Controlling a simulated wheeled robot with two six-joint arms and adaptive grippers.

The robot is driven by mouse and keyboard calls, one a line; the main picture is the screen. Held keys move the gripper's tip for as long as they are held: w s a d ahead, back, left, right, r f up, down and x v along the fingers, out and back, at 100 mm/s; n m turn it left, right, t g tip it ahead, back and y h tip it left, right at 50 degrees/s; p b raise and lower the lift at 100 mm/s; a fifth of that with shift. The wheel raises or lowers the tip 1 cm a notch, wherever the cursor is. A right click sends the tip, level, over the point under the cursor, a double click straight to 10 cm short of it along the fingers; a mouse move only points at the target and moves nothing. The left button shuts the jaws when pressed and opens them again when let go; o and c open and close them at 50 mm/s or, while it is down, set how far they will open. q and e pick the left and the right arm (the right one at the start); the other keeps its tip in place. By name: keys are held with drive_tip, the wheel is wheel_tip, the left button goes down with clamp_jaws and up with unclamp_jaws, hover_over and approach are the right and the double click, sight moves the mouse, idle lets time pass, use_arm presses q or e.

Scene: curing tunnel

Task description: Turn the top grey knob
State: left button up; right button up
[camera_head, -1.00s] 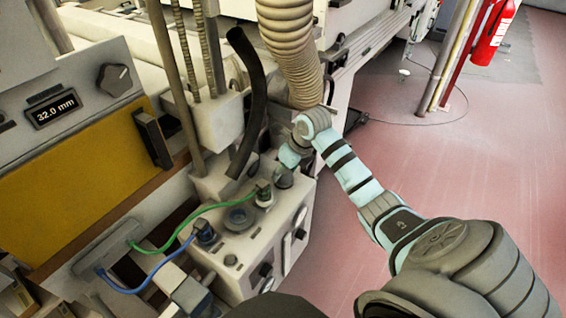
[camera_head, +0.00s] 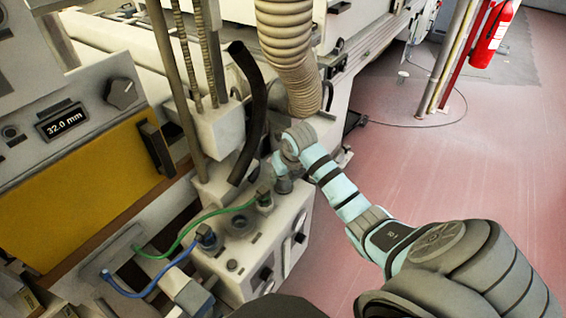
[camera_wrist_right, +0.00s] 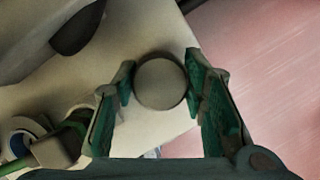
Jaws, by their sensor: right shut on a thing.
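My right gripper (camera_head: 281,178) reaches down onto the top of the pale control box (camera_head: 222,267) from the right. In the right wrist view, a round grey knob (camera_wrist_right: 160,82) with a flat face sits between the two green-padded fingers (camera_wrist_right: 165,88). The fingers are closed on its sides. In the head view this knob (camera_head: 284,187) is mostly hidden by the gripper, so its turn cannot be read. My left gripper is not in view.
Green (camera_head: 192,224) and blue (camera_head: 150,285) cables plug into the box top close by. A dark hose (camera_head: 248,110) and ribbed duct (camera_head: 290,55) hang behind the gripper. A panel knob (camera_head: 121,93) is at left by a 32.0 mm display (camera_head: 62,120).

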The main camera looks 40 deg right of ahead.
drive_tip(key=o, duration=1.2)
drive_tip(key=shift+c, duration=0.2)
drive_tip(key=v, duration=1.2)
